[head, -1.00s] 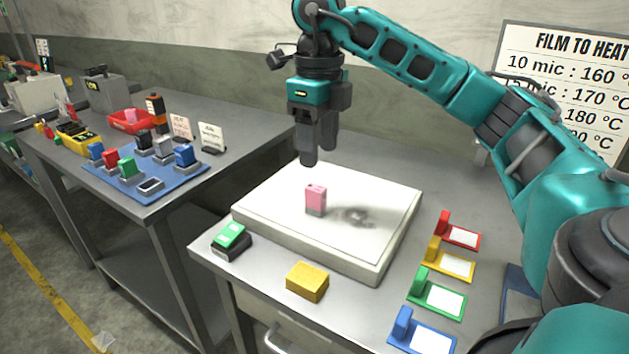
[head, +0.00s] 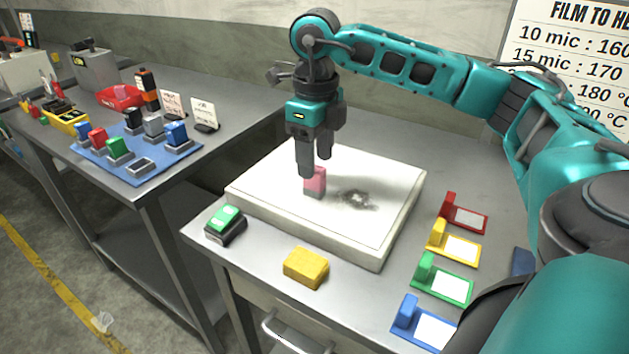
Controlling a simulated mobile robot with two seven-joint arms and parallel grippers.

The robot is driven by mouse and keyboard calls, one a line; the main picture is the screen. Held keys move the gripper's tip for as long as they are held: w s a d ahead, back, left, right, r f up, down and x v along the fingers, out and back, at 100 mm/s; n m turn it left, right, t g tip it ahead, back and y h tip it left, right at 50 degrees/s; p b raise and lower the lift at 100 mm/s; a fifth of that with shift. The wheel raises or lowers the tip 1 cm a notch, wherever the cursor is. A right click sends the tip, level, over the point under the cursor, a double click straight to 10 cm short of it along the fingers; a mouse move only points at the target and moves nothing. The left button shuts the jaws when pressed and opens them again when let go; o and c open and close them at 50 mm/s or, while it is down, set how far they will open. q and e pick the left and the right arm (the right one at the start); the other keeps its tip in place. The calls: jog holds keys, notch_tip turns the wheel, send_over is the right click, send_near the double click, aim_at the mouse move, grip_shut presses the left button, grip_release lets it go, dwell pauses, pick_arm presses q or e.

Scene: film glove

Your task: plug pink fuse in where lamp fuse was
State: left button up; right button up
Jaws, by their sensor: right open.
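The pink fuse (head: 316,183) stands upright on a white slab (head: 262,180) on the near table. My right gripper (head: 315,164) points down at the top of the pink fuse, its jaws open. One fingertip overlaps the fuse's upper left in the picture; I cannot tell whether the fuse is between the fingers. On the blue mat (head: 160,176) on the left table, blue, red, green, black and grey fuses stand in sockets. One socket (head: 141,165) at the mat's front corner is empty. My left gripper is not in view.
A green-topped switch box (head: 225,222) and a yellow block (head: 306,266) lie before the slab. Several coloured label holders (head: 443,280) line its right side. A red tray (head: 118,98) and small signs (head: 203,112) stand on the left table. A gap separates the tables.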

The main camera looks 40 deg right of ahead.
aim_at(315, 181)
jog(key=f, duration=0.4)
jog(key=shift+s+a+f, duration=0.1)
jog(key=shift+a+f, duration=0.1)
jog(key=shift+f, duration=0.1)
grip_shut()
